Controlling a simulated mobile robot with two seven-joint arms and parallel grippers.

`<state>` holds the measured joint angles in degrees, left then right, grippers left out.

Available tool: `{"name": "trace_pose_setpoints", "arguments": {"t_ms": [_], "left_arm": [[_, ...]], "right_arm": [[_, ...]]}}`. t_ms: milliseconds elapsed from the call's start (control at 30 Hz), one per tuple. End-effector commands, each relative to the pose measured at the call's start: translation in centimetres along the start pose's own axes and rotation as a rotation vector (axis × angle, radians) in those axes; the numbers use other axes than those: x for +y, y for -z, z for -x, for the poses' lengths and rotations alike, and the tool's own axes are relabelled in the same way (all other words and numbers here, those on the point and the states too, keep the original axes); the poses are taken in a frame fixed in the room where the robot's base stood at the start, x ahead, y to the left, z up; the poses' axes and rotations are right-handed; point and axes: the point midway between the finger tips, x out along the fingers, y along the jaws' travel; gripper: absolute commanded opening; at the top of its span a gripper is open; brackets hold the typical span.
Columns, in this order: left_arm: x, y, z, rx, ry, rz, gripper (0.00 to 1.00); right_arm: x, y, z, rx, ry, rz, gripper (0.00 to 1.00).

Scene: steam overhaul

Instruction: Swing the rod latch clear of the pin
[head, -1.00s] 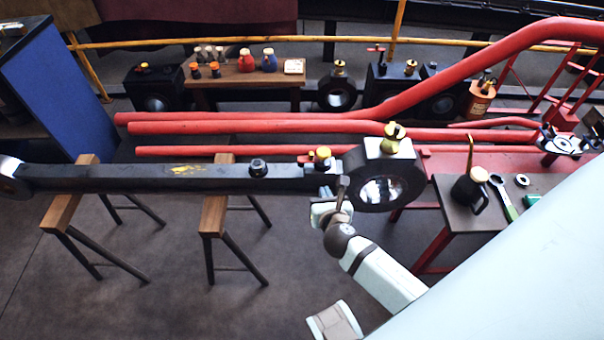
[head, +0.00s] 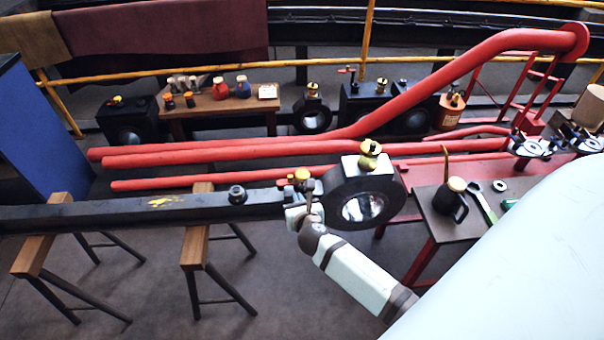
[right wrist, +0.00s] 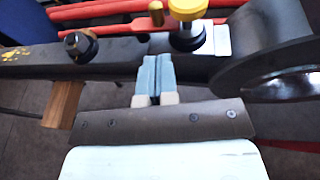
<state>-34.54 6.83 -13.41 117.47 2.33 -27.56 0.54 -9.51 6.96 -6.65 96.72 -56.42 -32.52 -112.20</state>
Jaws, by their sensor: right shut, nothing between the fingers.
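The long black rod (head: 130,208) lies across the wooden trestles, with a big round end (head: 365,195) at its right. A yellow knob (head: 301,174) with a small red piece beside it stands on the rod near that end. In the right wrist view the yellow knob (right wrist: 196,18) sits on a metal stem, with a brass upright pin (right wrist: 156,13) to its left and a pale plate (right wrist: 222,40) to its right. My right gripper (right wrist: 154,62) is shut and empty at the rod's near side, below the knob. My left gripper is out of view.
A small table (head: 432,225) with a dark can (head: 452,202) and a green-handled tool stands right of the rod end. Red pipes (head: 220,150) run behind the rod. A bench (head: 220,103) with bottles stands farther back. Open floor lies in front.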

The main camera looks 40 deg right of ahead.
Motion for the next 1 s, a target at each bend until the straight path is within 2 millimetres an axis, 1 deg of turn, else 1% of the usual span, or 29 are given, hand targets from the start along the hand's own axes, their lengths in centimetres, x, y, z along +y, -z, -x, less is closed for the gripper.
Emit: {"name": "trace_pose_setpoints", "arguments": {"t_ms": [33,100,200,333,500,800,867,1000], "left_arm": [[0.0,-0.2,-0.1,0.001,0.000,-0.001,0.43],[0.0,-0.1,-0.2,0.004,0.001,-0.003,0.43],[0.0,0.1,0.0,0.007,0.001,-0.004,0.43],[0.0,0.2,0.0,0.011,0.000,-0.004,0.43],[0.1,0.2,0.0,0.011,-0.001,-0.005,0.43],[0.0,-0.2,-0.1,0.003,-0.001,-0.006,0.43],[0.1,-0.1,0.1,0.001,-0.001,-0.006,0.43],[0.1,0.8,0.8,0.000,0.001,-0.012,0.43]], "right_arm": [[0.0,0.1,-1.3,-0.002,0.001,-0.001,0.00],[0.0,0.0,-2.6,-0.002,0.001,-0.001,0.00],[0.1,-0.6,-4.1,-0.001,0.000,-0.001,0.00],[0.0,-1.0,-5.4,-0.001,0.000,-0.002,0.00],[0.0,-1.2,-6.1,0.000,0.000,-0.001,0.00],[0.0,-1.2,-6.1,0.000,-0.001,0.000,0.00],[-0.1,-1.4,-6.1,-0.001,-0.009,0.005,0.00],[-0.1,-1.9,-6.3,-0.007,-0.085,0.033,0.00]]}}
